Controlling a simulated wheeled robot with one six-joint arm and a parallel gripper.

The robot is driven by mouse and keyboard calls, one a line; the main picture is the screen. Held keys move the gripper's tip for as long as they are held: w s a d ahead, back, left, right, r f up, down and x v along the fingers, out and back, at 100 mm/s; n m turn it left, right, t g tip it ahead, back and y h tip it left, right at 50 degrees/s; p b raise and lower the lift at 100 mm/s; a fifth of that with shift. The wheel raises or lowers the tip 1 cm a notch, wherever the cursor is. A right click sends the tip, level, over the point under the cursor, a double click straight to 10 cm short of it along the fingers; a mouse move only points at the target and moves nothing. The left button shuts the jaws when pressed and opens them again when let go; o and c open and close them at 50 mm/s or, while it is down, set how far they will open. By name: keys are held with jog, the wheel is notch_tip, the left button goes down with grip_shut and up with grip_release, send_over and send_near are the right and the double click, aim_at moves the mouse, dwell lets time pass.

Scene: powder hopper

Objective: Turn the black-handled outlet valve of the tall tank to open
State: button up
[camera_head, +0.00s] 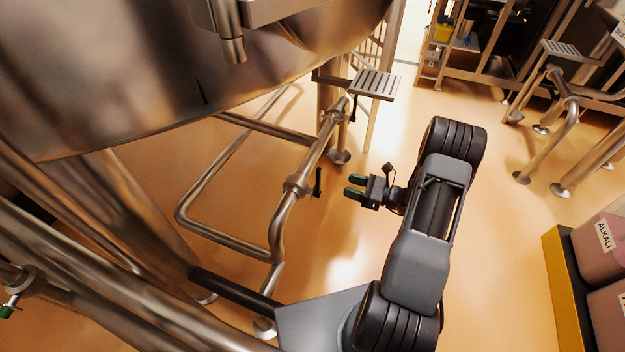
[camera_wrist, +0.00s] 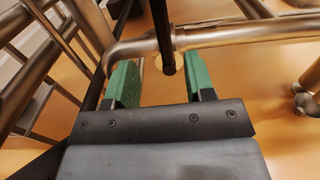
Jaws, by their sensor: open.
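The tall tank (camera_head: 150,80) is a large steel vessel filling the upper left of the head view. Below it, a steel outlet pipe carries a valve body (camera_head: 297,186) with a black handle (camera_head: 318,182). My gripper (camera_head: 354,187) is open and empty, a short gap to the right of the handle, its green-tipped fingers pointing at it. In the wrist view the black handle (camera_wrist: 162,35) comes down from the top, and its end appears between the two green fingers (camera_wrist: 163,85). The handle looks beyond the fingertips; I see no contact.
A steel pipe (camera_wrist: 245,33) crosses behind the handle. Another black handle (camera_head: 353,108) hangs near a slatted step (camera_head: 374,84). Tank legs and bent pipes crowd the left. Pink containers (camera_head: 602,246) stand at the right. The floor (camera_head: 500,230) right of my arm is clear.

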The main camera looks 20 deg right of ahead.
aim_at(321, 177)
jog(key=b+x, duration=0.1)
jog(key=x, duration=1.2)
jog(key=shift+w+a+f, duration=0.1)
jog(key=shift+w+f, duration=0.05)
jog(key=shift+w, duration=0.15)
jog(key=shift+c, duration=0.5)
grip_shut()
